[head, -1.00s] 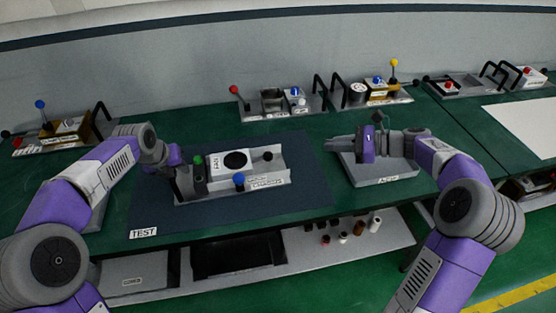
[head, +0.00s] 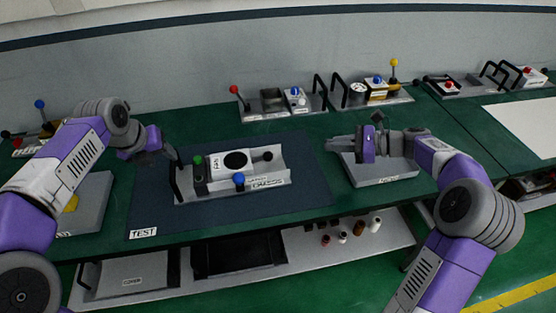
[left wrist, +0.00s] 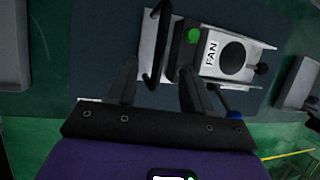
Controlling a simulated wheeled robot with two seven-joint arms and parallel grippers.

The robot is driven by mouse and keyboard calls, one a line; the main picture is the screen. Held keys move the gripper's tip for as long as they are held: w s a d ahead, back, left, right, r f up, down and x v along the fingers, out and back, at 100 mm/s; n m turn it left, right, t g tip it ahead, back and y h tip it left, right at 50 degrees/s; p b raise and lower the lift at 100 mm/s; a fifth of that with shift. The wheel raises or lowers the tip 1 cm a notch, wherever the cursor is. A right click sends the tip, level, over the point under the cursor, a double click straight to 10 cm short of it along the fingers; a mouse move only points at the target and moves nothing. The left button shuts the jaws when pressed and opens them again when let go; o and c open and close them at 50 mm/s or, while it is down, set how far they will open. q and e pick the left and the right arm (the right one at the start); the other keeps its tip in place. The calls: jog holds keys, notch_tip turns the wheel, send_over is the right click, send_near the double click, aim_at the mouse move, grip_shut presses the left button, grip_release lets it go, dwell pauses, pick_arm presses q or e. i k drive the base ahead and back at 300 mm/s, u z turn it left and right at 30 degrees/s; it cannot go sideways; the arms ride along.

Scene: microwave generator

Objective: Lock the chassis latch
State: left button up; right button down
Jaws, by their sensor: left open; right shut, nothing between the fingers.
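The grey chassis tray (head: 283,178) sits on the dark blue mat. It holds a white FAN unit (head: 215,165). A green knob (head: 198,160), a blue knob (head: 239,180) at the front by the CHASSIS label, and a black knob (head: 268,156) are on it. Which part is the latch is not clear. A black handle (head: 177,181) stands at its left end. My left gripper (head: 172,154) is open and empty near that handle; in the left wrist view the handle (left wrist: 157,45) lies ahead of the fingers (left wrist: 158,82). My right gripper (head: 333,145) is shut and empty, right of the chassis.
A grey tray (head: 385,180) lies under my right gripper, and another grey tray (head: 95,190) lies at the left. Units with levers and handles (head: 280,102) line the back. A TEST label (head: 143,233) marks the mat's front.

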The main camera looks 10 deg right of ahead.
aim_at(239, 178)
jog(key=k, duration=1)
